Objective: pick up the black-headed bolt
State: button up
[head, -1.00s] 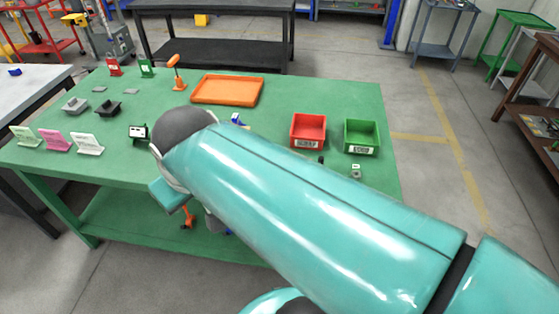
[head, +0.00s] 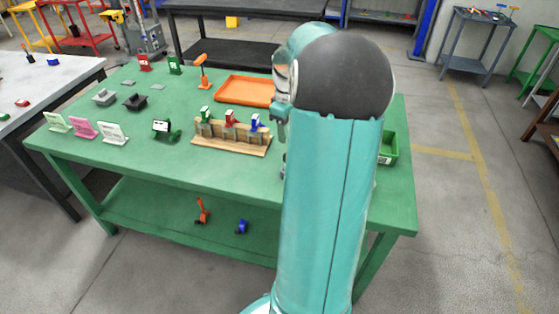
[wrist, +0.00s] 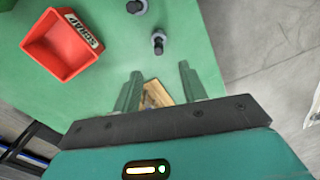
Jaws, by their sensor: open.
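In the wrist view a small bolt (wrist: 158,42) with a dark head stands on the green table, above and between my fingertips in the picture. It looks like the black-headed bolt. A second grey and dark piece (wrist: 137,6) is at the top edge, partly cut off. My gripper (wrist: 158,78) is open, its two fingers apart with nothing held, and the bolt lies beyond the fingertips. In the head view my arm hides both pieces and most of the gripper.
A red bin labelled SCRAP (wrist: 68,45) stands left of the bolt. A green bin (head: 390,148) shows right of my arm. The table edge (wrist: 208,50) is close on the right.

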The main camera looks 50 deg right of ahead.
notch_tip(320, 180, down, 9)
jog(key=shift+d, duration=0.15)
jog(key=f, duration=0.4)
jog(key=shift+w+f, duration=0.2)
jog(key=shift+f, duration=0.2)
grip_shut()
